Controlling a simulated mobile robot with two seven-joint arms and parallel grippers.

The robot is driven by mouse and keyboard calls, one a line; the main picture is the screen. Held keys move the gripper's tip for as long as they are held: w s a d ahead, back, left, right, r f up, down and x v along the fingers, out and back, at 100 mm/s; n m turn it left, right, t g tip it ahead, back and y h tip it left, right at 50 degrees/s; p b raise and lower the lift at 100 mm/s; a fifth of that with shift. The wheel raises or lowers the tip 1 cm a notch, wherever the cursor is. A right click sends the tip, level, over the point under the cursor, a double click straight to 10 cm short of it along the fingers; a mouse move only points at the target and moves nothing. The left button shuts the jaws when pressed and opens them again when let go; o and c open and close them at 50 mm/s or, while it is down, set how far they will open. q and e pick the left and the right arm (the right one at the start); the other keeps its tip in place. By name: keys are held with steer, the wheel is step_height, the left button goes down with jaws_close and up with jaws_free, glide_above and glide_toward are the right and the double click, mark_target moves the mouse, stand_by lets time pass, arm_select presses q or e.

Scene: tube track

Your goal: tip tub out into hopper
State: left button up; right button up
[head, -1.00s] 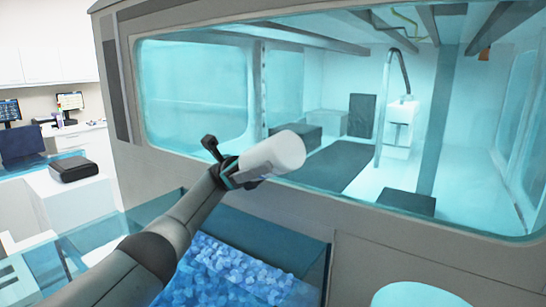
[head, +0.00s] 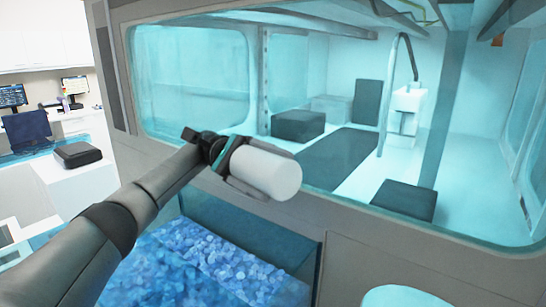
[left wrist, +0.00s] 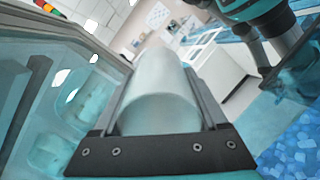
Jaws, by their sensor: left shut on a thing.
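A white tub (head: 266,173) is in my left gripper (head: 240,165), which is shut around its side. The tub lies tilted over, its white end toward the lower right in the head view. In the left wrist view the tub (left wrist: 158,95) sits between the two fingers, pale and partly see-through. Whether anything is inside it cannot be told. The hopper (head: 318,262) is an open bin full of blue pieces (head: 195,262), below the tub and apart from it. My right gripper is not in view.
A large grey machine with wide windows (head: 190,80) stands right behind the tub and hopper. A pale round-topped thing (head: 415,297) is at the lower right. A white counter with a black box (head: 77,155) is at the left.

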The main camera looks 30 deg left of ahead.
arm_select(q)
steer(key=y, duration=0.1)
steer(key=f+y, duration=0.1)
steer(key=f+t+y, duration=0.1)
steer(key=shift+s+d+y, duration=0.25)
steer(key=shift+d+y, duration=0.05)
steer(key=shift+y, duration=0.1)
steer(key=shift+t+y, duration=0.3)
steer(key=shift+y, duration=0.2)
steer(key=shift+r+t+y, duration=0.5)
steer(key=shift+r+y, duration=0.2)
steer(key=shift+y, duration=0.4)
steer(key=shift+r+t+y, duration=0.3)
steer(key=shift+y, duration=0.6)
steer(key=f+y, duration=0.1)
steer(key=a+f+t+y, duration=0.1)
steer(key=y, duration=0.1)
steer(key=f+y, duration=0.1)
steer(key=y, duration=0.1)
steer(key=shift+w+a+t, duration=0.2)
steer(key=shift+w+t, duration=0.1)
steer(key=shift+t, duration=0.1)
steer(key=w+a+f+t+y, duration=0.1)
steer(key=a+f+y, duration=0.2)
steer(key=a+y, duration=0.1)
steer(key=shift+w+a+f, duration=0.3)
steer(key=shift+w+a, duration=0.05)
steer(key=shift+a, duration=0.05)
